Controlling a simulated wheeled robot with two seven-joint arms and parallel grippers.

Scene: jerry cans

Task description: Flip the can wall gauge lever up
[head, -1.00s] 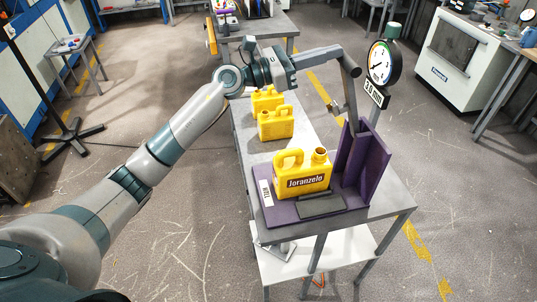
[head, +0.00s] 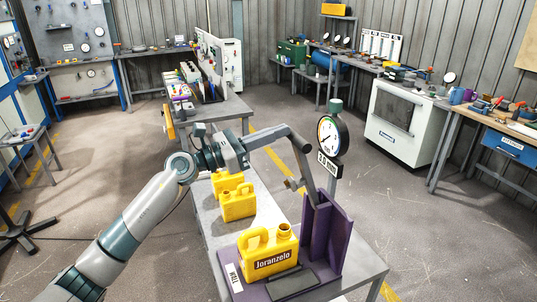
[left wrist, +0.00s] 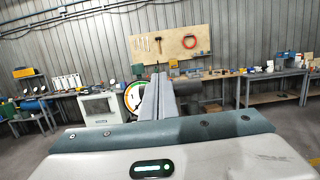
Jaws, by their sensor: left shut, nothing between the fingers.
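The gauge (head: 328,137) is a round white dial with a coloured arc on a post, with a "3.0 mm" plate below. It also shows in the left wrist view (left wrist: 132,96), partly behind the fingers. A grey lever bar (head: 303,155) stands up and leans left beside it, above the purple fixture (head: 322,225). A yellow can (head: 268,252) marked "Joranzelo" sits upright on that fixture. My left gripper (head: 284,131) is shut and empty, its fingers at the bar's upper end; I cannot tell whether they touch. They also show in the left wrist view (left wrist: 158,76). My right gripper is not in view.
Two more yellow cans stand behind on the grey table (head: 205,235), the nearer one (head: 238,204) left of the fixture. A white cabinet (head: 403,122) and workbenches stand farther back. The floor right of the table is clear.

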